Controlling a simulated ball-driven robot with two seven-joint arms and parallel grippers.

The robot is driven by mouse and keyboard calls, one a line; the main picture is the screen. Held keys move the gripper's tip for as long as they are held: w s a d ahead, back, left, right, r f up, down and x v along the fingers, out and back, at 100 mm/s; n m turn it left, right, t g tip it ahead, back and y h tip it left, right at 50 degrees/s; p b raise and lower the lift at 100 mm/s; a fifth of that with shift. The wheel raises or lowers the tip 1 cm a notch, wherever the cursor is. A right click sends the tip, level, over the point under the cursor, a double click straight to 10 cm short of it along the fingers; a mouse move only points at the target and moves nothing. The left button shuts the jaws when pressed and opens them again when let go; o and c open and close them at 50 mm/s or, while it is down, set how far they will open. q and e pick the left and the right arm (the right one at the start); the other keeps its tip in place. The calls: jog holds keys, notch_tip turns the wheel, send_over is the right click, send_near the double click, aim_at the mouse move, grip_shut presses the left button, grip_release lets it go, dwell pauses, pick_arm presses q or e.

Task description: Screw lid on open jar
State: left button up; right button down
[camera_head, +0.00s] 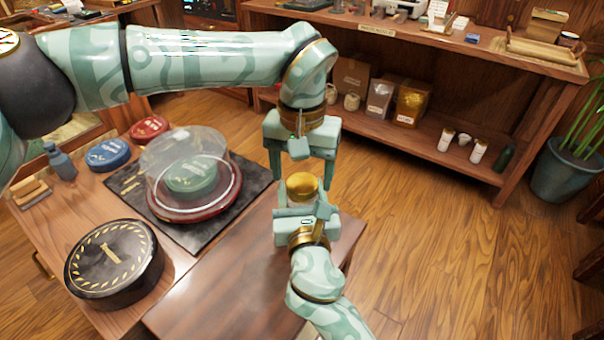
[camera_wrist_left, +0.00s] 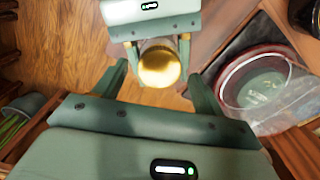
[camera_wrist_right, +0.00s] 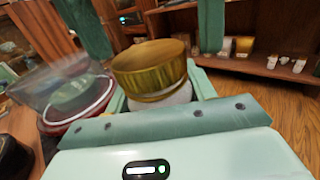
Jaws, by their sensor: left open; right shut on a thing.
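A gold lid (camera_head: 302,186) sits on top of a pale jar (camera_wrist_right: 165,101); whether its thread is engaged cannot be told. The lid also shows in the left wrist view (camera_wrist_left: 160,64) and the right wrist view (camera_wrist_right: 150,66). My right gripper (camera_head: 306,204) is shut on the jar below the lid and holds it upright or nearly so, off the table. My left gripper (camera_head: 302,172) points down from above, open, its fingers on either side of the lid and apart from it. Most of the jar is hidden by the right gripper and the lid.
The wooden table (camera_head: 225,295) carries a round black box (camera_head: 113,262) and a clear dome (camera_head: 185,160) over a green tea cake on a red stand (camera_head: 195,213), left of my grippers. A shelf unit (camera_head: 420,120) stands behind. Open floor lies to the right.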

pick_arm(q)
notch_tip(320, 180, up, 3)
jog(key=shift+r, duration=0.2)
jog(key=shift+c, duration=0.3)
